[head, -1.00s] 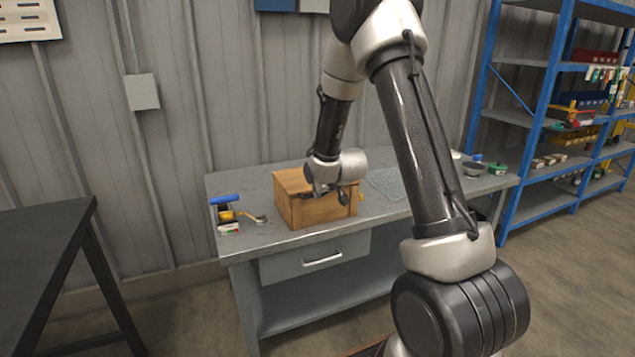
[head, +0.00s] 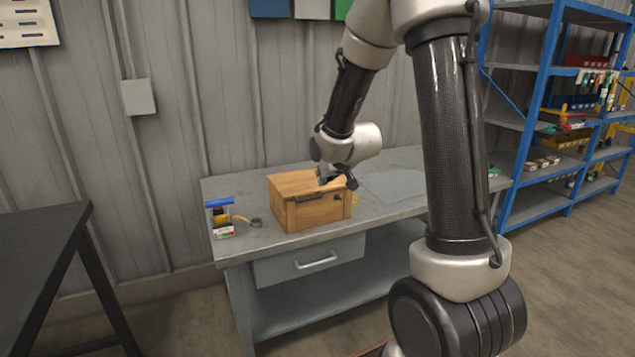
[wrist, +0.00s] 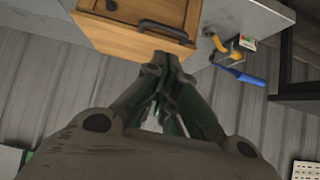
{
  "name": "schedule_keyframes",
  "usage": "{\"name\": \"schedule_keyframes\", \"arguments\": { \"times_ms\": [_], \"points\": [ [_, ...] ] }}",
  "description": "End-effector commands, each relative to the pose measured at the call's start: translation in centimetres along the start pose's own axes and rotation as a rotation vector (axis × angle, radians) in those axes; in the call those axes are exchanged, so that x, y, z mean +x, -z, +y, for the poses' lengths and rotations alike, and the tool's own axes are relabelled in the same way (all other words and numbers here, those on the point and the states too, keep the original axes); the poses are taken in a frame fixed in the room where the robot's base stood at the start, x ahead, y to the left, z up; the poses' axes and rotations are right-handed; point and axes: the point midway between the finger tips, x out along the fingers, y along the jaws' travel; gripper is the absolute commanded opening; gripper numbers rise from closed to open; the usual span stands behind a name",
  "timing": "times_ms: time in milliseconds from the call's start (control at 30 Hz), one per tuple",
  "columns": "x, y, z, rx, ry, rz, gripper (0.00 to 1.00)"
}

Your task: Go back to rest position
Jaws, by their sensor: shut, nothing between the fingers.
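My gripper (head: 345,181) is shut and empty. In the wrist view the closed fingers (wrist: 165,62) point toward the box (wrist: 112,35), which has a dark handle (wrist: 163,31) on one face. I cannot tell how large the gap between fingers and box is. The box sits upright on a grey workbench (head: 390,210).
Left of the box on the bench lie a blue-handled tool (head: 219,202), a yellow tool (head: 238,218) and a small carton (head: 224,232). A dark table (head: 40,245) stands at the left. Blue shelving (head: 530,130) stands at the right. A corrugated wall is behind the bench.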

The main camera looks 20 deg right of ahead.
Motion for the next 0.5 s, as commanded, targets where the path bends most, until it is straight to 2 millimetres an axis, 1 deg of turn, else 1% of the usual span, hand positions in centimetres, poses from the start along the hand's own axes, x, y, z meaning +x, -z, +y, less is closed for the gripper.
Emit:
{"name": "schedule_keyframes", "arguments": {
  "times_ms": [33,100,267,333,367,433,467,500],
  "points": [
    [-0.6,0.0,0.0,0.000,0.000,0.000,0.00],
    [-1.0,-0.1,0.0,0.000,0.000,-0.001,0.00],
    [-1.2,-0.2,0.0,-0.001,0.000,-0.004,0.00],
    [-1.2,-0.9,0.0,-0.003,-0.002,-0.032,0.00],
    [-1.2,-1.4,0.1,-0.003,-0.003,-0.054,0.00],
    [-1.4,-3.4,0.2,-0.004,-0.007,-0.134,0.00],
    [-1.6,-4.6,0.2,-0.004,-0.009,-0.179,0.00],
    [-2.0,-6.3,0.3,-0.004,-0.011,-0.245,0.00]
  ]
}}
